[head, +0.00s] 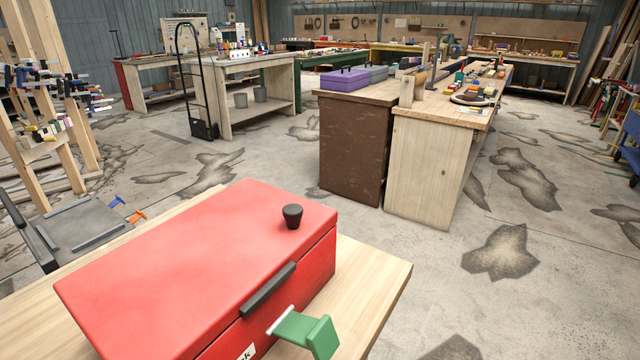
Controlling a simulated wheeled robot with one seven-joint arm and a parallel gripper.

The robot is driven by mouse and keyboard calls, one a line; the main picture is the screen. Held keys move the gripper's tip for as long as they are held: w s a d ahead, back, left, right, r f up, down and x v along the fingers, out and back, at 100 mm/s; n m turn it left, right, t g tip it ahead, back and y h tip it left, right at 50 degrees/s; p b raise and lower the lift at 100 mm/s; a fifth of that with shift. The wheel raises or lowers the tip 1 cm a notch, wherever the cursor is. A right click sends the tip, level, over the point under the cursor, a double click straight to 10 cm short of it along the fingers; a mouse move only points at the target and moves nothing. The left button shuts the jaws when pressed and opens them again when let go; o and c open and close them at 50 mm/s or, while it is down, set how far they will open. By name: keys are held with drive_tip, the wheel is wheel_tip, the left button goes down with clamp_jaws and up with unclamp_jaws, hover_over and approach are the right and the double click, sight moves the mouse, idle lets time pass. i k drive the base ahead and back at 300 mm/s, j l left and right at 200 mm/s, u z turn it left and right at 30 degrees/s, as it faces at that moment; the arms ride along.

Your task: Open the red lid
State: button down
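A large red box stands on a light wooden table (376,276) in the near foreground. Its red lid (200,265) lies flat and looks closed, with a seam along its front side. A black bar handle (268,290) sits at the lid's front edge. A black knob (292,216) stands on top near the far right corner. A green angled piece (308,332) sticks out from the box's front side below the handle; I cannot tell what it is. A white label, partly cut off, shows at the bottom of the picture. My gripper is not in view.
A grey flat platform (85,232) lies left of the table, with blue and orange clamps beside it. Workbenches (433,170) stand beyond, one bearing a purple box (343,79). A hand truck (195,85) stands further back. The stained concrete floor is open at right.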

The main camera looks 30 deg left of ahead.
sight(169, 291)
drive_tip(key=u, duration=1.25)
